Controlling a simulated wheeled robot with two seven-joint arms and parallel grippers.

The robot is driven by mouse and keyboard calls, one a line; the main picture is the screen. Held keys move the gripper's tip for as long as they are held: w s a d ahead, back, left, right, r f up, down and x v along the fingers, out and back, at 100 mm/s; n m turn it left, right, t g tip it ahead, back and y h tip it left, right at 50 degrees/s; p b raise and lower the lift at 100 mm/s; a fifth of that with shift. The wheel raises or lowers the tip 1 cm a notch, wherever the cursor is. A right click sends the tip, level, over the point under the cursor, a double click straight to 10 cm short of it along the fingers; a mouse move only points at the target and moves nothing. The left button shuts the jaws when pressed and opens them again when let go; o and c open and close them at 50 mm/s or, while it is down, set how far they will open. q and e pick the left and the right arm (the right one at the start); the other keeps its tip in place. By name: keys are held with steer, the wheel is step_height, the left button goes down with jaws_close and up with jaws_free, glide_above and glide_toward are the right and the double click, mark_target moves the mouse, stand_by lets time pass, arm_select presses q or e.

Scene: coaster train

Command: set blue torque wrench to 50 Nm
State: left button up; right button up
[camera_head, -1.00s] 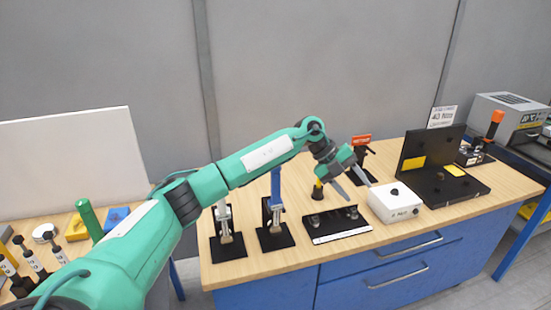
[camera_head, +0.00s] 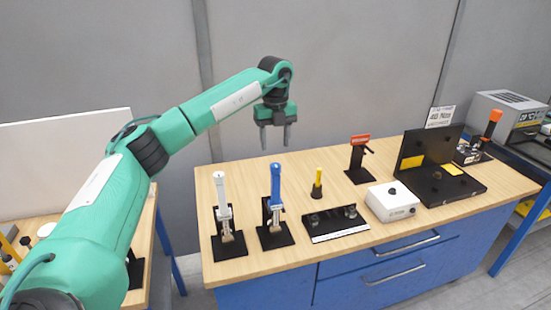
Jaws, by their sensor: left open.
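The blue torque wrench (camera_head: 276,186) stands upright in a black stand on the wooden workbench, left of the bench's middle. A similar white-handled wrench (camera_head: 222,190) stands in its own black stand just to its left. My left gripper (camera_head: 275,136) is open and empty, its fingers pointing down, and in the picture it shows above the blue wrench's top, apart from it. A sign (camera_head: 440,117) at the back right carries text too small to read surely. The wrench's scale cannot be read. My right gripper is not in view.
On the workbench (camera_head: 300,250) stand a yellow-handled tool (camera_head: 317,183), a black holder (camera_head: 336,223), a white box (camera_head: 391,202), a red-topped stand (camera_head: 358,160) and an open black case (camera_head: 440,182). A second table lies at left. The back middle of the bench is clear.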

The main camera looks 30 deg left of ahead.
mark_target(275, 165)
arm_select(q)
step_height(275, 165, down, 7)
steer(key=shift+r+p, duration=0.1)
steer(key=shift+p, duration=1.15)
steer(key=shift+f, duration=0.5)
steer(key=shift+c, duration=0.4)
steer(key=c, duration=0.9)
